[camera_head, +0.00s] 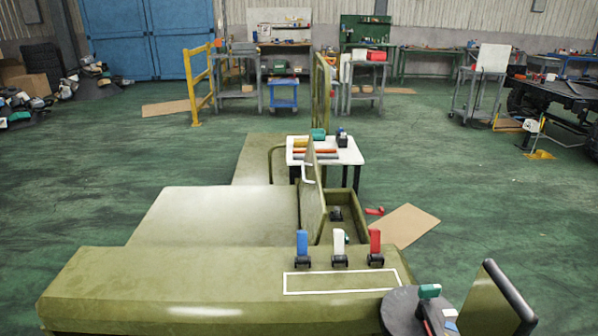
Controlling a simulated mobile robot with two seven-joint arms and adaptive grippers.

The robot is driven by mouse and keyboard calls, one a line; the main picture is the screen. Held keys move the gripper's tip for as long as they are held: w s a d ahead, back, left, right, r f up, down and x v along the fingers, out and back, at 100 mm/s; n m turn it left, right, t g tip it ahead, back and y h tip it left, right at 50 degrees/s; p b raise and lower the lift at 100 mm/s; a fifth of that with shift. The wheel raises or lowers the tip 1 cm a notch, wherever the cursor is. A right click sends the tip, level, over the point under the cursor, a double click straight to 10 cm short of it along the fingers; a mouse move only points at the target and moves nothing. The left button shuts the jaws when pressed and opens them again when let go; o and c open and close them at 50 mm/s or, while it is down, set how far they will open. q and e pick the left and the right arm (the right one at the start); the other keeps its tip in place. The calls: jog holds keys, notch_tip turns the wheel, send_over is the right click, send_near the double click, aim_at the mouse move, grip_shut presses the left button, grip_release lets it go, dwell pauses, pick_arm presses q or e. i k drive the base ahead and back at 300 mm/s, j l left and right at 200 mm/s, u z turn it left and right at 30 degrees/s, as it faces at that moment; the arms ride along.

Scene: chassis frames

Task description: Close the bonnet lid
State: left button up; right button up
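The bonnet lid (313,205) is an olive-green panel standing raised, nearly upright, on the olive vehicle body (215,212). To the right of the lid is an open box-like compartment (350,222) with a dark object inside. The lid hides part of that compartment. Neither of my grippers is in view.
A small white table (347,155) with tools stands behind the lid. A cardboard sheet (405,226) lies on the floor at right. Green floor is open on both sides.

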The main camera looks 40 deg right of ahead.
aim_at(313, 214)
jog(key=i+j+z, duration=0.1)
jog(key=i+z, duration=0.15)
jog(key=z, duration=0.2)
jog(key=i+j+z, duration=0.15)
jog(key=z, duration=0.25)
jog(key=i+j+z, duration=0.25)
jog(key=z, duration=0.2)
jog(key=i+j+z, duration=0.15)
jog(key=j+z, duration=0.25)
jog(key=l, duration=0.1)
